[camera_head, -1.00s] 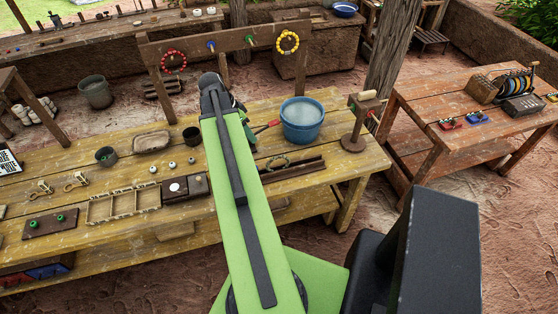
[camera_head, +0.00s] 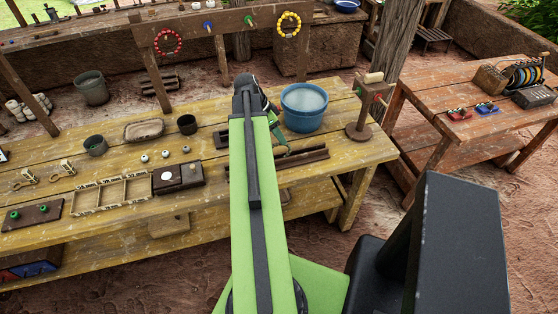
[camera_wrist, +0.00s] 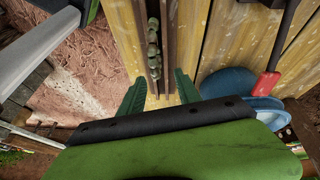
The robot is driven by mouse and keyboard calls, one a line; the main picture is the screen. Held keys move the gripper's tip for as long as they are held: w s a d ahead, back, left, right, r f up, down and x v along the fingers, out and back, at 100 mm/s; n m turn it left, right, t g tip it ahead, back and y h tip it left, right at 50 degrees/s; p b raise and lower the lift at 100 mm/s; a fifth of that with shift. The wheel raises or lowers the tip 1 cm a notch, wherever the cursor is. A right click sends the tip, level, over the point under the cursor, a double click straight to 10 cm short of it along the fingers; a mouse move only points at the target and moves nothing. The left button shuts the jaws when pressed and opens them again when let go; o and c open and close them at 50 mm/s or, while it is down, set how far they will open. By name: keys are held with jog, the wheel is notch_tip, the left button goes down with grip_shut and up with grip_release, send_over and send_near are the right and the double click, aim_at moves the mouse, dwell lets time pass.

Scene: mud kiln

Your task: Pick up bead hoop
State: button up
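A hoop of grey-green beads (camera_wrist: 153,48) stands edge-on in the slot between two dark wooden rails of a rack (camera_wrist: 169,40) in the wrist view. My gripper (camera_wrist: 160,86) is open, its two green fingers apart near the rack's end, with the beads ahead between them and nothing held. In the head view the rack (camera_head: 306,157) lies on the yellow table in front of the blue tub, and my arm hides most of the hoop. One green fingertip (camera_head: 283,142) shows above the rack. A red bead hoop (camera_head: 181,43) and a yellow bead hoop (camera_head: 289,13) hang on the rear board.
The blue tub (camera_head: 304,113) of water stands close to the gripper, with a red-handled tool (camera_wrist: 267,84) beside it in the wrist view. A wooden post stand (camera_head: 361,118) is to the right. A dark box (camera_head: 178,178) and a divided tray (camera_head: 112,204) lie left.

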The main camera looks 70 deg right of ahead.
jog(key=b+x, duration=0.1)
jog(key=x, duration=0.1)
jog(key=b+x, duration=0.1)
jog(key=b, duration=0.1)
jog(key=b+x, duration=0.1)
jog(key=x, duration=0.1)
jog(key=shift+s+a+f+b, duration=0.15)
jog(key=shift+s+f+b, duration=0.05)
jog(key=shift+s+b, duration=0.15)
jog(key=shift+r, duration=0.15)
jog(key=shift+c, duration=0.3)
grip_shut()
